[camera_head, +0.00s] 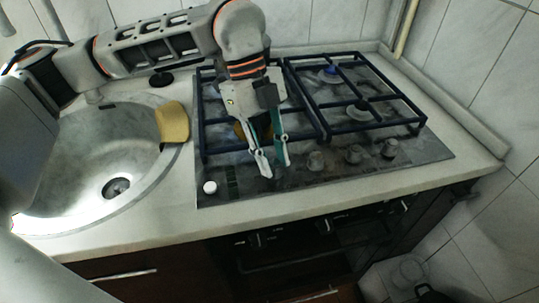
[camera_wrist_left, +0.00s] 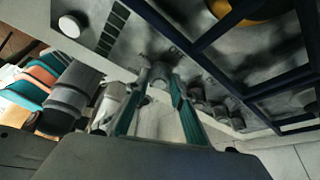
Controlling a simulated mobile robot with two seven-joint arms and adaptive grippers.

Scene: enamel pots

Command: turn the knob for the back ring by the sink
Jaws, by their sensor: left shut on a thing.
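The hob has a row of grey knobs along its front edge. My left gripper (camera_head: 267,166) reaches down over the hob's left half, to the front edge at the sink end of this row. In the left wrist view its fingertips are closed on the sides of a grey knob (camera_wrist_left: 160,76), the one at the end of the row. In the head view the fingers mostly hide this knob. Other knobs (camera_head: 315,160) stand free to its right. The back ring by the sink is hidden behind my left arm. My right gripper is not in view.
Dark pan grates (camera_head: 324,134) stand above the hob close to the gripper. A yellow item (camera_wrist_left: 245,10) lies under the left grate. A white round piece (camera_head: 210,187) sits at the hob's left front corner. The sink (camera_head: 75,150) and a yellow sponge (camera_head: 173,122) are left.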

